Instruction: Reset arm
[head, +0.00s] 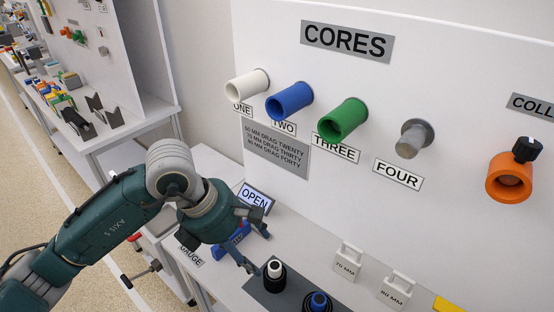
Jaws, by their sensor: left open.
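My left arm comes in from the left. Its gripper (257,249) is open over the white bench, with one finger close to the blue gauge piece (231,246) and the OPEN sign (256,198). I see nothing between the fingers. The wrist hides part of the gauge area and its label (191,256). My right gripper is not in view.
A CORES panel (346,40) carries white (247,87), blue (290,102) and green (342,119) cores and a bare peg (412,139). Black holders (274,278) stand on a dark mat, beside white weights (347,262).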

